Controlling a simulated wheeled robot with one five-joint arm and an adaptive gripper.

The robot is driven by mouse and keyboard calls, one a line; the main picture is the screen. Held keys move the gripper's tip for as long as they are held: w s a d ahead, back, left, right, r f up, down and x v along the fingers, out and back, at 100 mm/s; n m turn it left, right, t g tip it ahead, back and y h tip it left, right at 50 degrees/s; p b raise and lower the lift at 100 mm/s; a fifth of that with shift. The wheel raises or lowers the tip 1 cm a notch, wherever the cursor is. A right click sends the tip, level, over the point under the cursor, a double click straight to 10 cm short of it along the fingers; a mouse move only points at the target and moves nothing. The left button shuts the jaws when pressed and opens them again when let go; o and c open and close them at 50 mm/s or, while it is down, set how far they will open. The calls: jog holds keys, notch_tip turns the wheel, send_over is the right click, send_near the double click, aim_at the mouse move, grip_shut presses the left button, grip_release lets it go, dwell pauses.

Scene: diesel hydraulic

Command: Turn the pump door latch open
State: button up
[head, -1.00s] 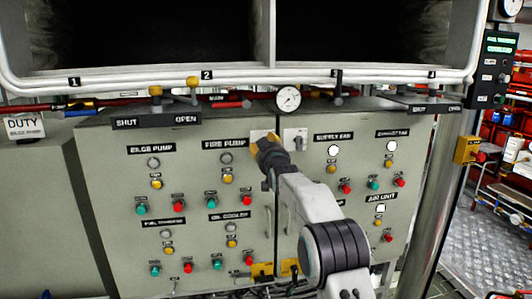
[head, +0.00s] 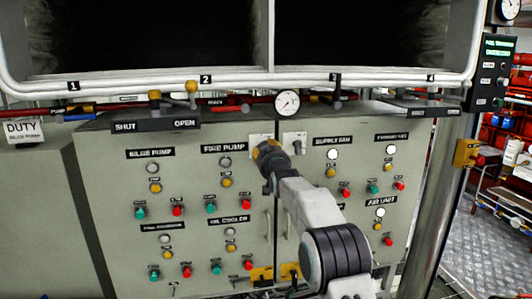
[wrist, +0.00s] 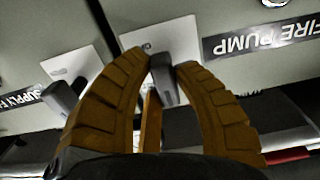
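The pump door latch (wrist: 163,80) is a dark grey handle on a pale plate (wrist: 158,38). In the wrist view it lies between the two yellow-brown fingers of my gripper (wrist: 162,62). The fingertips lean inward and appear to meet the handle on both sides. The handle looks slightly tilted in this view, which is upside down. In the head view my gripper (head: 268,152) covers the latch at the right edge of the left cabinet door, beside the FIRE PUMP label (head: 224,148). Only part of the pale plate shows there.
A second, similar latch (head: 299,146) is close to the right, on the neighbouring door; it also shows in the wrist view (wrist: 62,97). Door handles (head: 268,225), coloured buttons and lamps surround my arm. A gauge (head: 287,103) and red pipes run just above.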

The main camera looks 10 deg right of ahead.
jog(key=o, duration=0.3)
jog(key=shift+a, duration=0.4)
jog(key=shift+w+r, duration=0.1)
jog(key=shift+w+r+p, duration=0.1)
jog(key=shift+w+p, duration=0.05)
jog(key=shift+p, duration=0.45)
jog(key=w+p, duration=0.2)
jog(key=p, duration=0.2)
jog(key=shift+w+d, duration=0.15)
jog(key=shift+w, duration=0.1)
jog(key=shift+p, duration=0.3)
jog(key=shift+r, duration=0.15)
jog(key=shift+s+f+b, duration=0.15)
jog(key=shift+f+b, duration=0.1)
jog(key=shift+b, duration=0.7)
jog(key=shift+s, duration=0.1)
